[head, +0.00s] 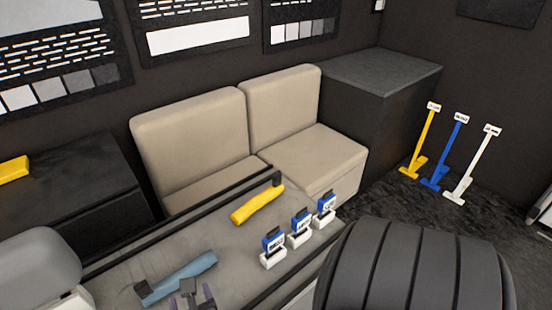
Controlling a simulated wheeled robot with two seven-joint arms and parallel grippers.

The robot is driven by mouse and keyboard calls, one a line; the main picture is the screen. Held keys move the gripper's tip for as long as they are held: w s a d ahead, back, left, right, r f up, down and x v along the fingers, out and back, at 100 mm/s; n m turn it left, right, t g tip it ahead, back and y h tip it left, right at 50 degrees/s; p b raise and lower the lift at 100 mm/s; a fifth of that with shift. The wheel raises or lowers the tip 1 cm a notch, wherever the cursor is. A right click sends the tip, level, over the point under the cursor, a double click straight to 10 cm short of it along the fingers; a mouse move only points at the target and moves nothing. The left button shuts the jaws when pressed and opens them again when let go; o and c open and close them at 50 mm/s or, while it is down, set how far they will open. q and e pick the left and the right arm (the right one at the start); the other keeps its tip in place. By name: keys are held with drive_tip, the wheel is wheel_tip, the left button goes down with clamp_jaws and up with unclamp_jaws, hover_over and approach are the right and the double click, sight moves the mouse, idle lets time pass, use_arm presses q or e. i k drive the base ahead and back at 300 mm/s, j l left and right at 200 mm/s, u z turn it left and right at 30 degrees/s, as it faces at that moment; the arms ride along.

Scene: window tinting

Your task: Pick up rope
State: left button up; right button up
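I cannot make out a rope in the head view. A grey table (215,238) with dark raised edges holds several tools. A yellow tool (257,204) with a dark end lies near its far edge. A blue-grey tool (178,278) with a dark end lies near the front. What looks like my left gripper (191,300) shows at the bottom edge, close to the blue-grey tool. It is mostly cut off, and its opening is unclear. My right gripper is not in view.
Three blue-and-white items (300,228) stand along the table's right side. Two beige seats (190,135) are behind it. A dark cabinet (375,75) and yellow, blue and white long-handled tools (452,150) are at right. A large dark ribbed form hides the lower right.

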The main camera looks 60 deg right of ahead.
sight(243, 214)
drive_tip(key=z, duration=1.8)
